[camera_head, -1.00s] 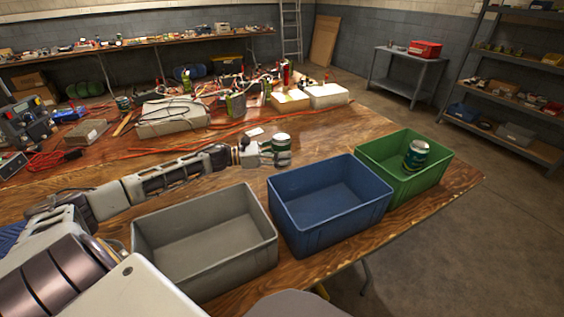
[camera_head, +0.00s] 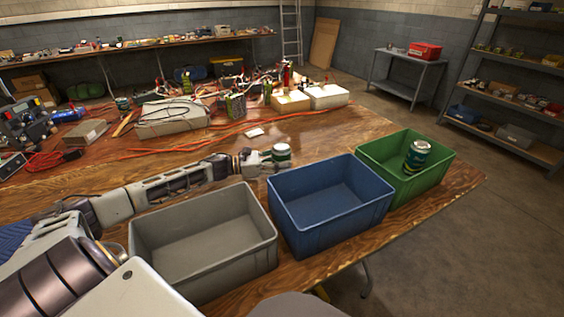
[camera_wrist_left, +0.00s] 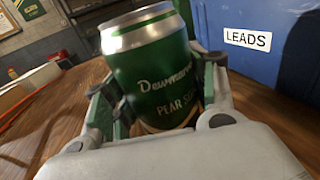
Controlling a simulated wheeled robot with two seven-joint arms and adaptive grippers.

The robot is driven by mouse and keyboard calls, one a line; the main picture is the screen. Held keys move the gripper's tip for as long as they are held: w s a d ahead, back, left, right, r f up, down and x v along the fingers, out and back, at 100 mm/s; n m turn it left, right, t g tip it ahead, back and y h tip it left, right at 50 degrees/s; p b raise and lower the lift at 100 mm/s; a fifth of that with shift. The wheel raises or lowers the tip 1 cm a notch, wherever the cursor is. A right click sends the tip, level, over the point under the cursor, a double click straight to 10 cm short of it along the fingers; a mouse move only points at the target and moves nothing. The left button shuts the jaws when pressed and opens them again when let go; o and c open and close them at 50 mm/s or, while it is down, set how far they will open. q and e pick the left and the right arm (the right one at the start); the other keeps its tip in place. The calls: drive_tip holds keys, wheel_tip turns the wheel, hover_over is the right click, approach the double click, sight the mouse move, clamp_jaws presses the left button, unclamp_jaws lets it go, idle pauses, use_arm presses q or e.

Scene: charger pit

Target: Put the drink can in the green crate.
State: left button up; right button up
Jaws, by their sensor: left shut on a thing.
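A green and silver drink can (camera_head: 282,154) stands between the fingers of my left gripper (camera_head: 270,162), which is shut on it, just behind the blue crate's left back corner. In the left wrist view the can (camera_wrist_left: 153,75) fills the space between the fingers (camera_wrist_left: 160,105), slightly tilted, its label reading partly "PEAR". I cannot tell whether its base touches the table. The green crate (camera_head: 371,148) stands at the right end of the crate row. Another green can (camera_head: 417,154) is inside it. My right gripper is not in view.
The blue crate (camera_head: 283,222), labelled "LEADS" in the left wrist view (camera_wrist_left: 248,39), stands between the held can and the green crate. A grey crate (camera_head: 140,258) stands left of it. Both look empty. Orange cables (camera_head: 225,136) and equipment lie farther back on the wooden table.

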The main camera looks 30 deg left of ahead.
use_arm(q)
drive_tip(key=o, duration=1.1)
drive_tip(key=shift+f, duration=0.1)
drive_tip(key=shift+o, duration=0.8)
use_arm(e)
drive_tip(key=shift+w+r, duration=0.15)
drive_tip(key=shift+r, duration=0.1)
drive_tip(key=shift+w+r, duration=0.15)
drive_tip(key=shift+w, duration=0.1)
